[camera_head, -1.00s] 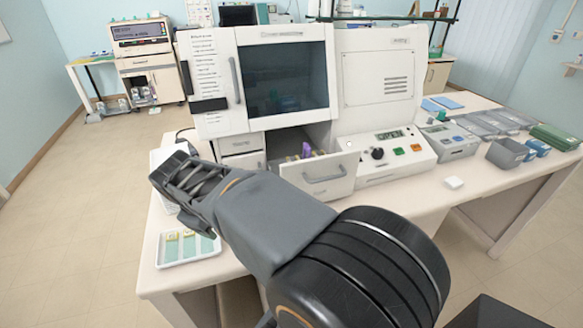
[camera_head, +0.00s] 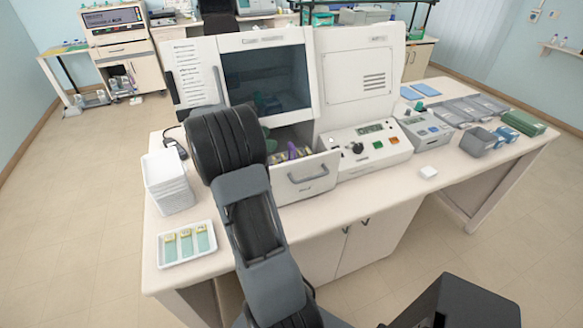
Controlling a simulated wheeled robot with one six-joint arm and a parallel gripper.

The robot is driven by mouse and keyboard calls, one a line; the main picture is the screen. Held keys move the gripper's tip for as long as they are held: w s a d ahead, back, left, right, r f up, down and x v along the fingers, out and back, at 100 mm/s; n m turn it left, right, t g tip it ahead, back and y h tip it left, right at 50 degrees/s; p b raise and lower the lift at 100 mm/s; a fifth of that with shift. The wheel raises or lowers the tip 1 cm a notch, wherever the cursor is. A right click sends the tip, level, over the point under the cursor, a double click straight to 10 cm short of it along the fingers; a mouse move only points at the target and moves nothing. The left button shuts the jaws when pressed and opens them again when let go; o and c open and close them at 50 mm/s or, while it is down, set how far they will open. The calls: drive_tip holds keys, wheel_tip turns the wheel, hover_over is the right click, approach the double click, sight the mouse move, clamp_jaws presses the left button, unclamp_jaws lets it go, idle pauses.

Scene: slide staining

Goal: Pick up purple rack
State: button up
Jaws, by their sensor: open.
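A small purple piece (camera_head: 292,151), which looks like the purple rack, stands in the open drawer of the white staining machine (camera_head: 365,80). Only its upper part shows above the drawer front (camera_head: 308,180). Yellowish items (camera_head: 277,158) are beside it in the drawer. My gripper is not visible; my arm's dark round joint and grey link stand in front of the machine, just left of the drawer, and may hide it. I cannot see any contact with the rack.
A white tray with several slides (camera_head: 187,262) lies at the counter's front left, and a stack of white trays (camera_head: 168,182) behind it. Grey boxes (camera_head: 478,139) stand farther right. The counter's right front is mostly clear.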

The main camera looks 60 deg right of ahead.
sight(289, 145)
drive_tip(key=shift+a+f+p+x, duration=0.1)
drive_tip(key=shift+f+p+x, duration=0.2)
drive_tip(key=shift+x, duration=1.05)
drive_tip(key=shift+a+f+p+x, duration=0.1)
drive_tip(key=shift+f+p+x, duration=0.2)
drive_tip(key=shift+x, duration=1.1)
drive_tip(key=shift+a+f+p+x, duration=0.15)
drive_tip(key=shift+p+x, duration=0.2)
drive_tip(key=shift+x, duration=1)
drive_tip(key=shift+w+d, duration=0.1)
drive_tip(key=shift+w, duration=0.05)
drive_tip(key=c, duration=0.9)
drive_tip(key=shift+c, duration=0.4)
drive_tip(key=shift+r, duration=0.15)
